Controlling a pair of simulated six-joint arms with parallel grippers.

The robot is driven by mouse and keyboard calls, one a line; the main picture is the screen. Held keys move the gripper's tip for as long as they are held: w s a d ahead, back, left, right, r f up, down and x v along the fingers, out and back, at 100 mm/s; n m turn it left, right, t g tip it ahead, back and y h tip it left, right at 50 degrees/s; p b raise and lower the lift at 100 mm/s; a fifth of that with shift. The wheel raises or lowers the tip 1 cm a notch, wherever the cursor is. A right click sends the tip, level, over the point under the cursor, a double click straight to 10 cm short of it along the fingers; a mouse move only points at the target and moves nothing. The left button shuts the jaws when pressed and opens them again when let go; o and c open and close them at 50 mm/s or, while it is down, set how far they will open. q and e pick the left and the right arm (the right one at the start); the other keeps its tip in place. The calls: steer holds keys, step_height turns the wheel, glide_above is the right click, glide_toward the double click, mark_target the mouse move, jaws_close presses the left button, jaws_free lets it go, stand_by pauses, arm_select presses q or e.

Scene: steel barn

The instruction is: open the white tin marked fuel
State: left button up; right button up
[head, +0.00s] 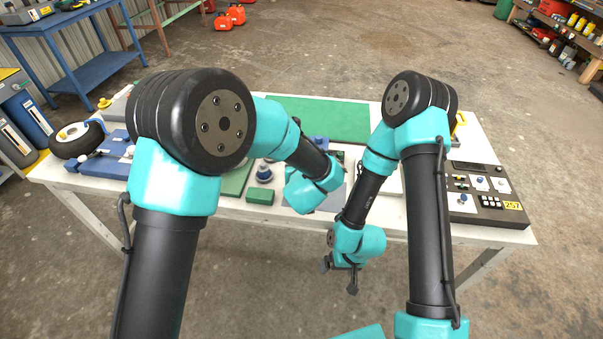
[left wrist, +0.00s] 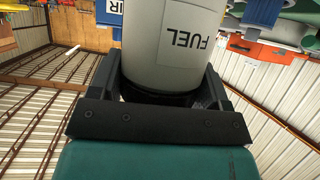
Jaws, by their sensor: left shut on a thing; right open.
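The white tin marked FUEL (left wrist: 165,40) fills the top middle of the left wrist view, its lettering upside down in the picture. My left gripper (left wrist: 163,82) is shut on the tin, with a black finger on each side of its dark end. Whether that dark end is a separate lid I cannot tell. In the head view my left arm hides the left gripper's fingers, and I cannot make out the tin there. My right gripper (head: 339,278) is open and empty, hanging low in front of the table's front edge.
The white table (head: 290,221) bears a green mat (head: 335,117), a green block (head: 260,197) and a control panel marked 257 (head: 480,210) at right. A wheel (head: 77,138) and blue parts are at left. In the left wrist view a blue labelled thing (left wrist: 110,14) is beside the tin.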

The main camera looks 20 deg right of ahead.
arm_select(q)
steer(key=s+a+r, duration=0.1)
steer(key=s+a, duration=0.1)
steer(key=s, duration=0.5)
steer(key=s+a+r, duration=0.1)
steer(key=s+a, duration=0.1)
steer(key=s, duration=0.6)
steer(key=shift+s+a, duration=0.2)
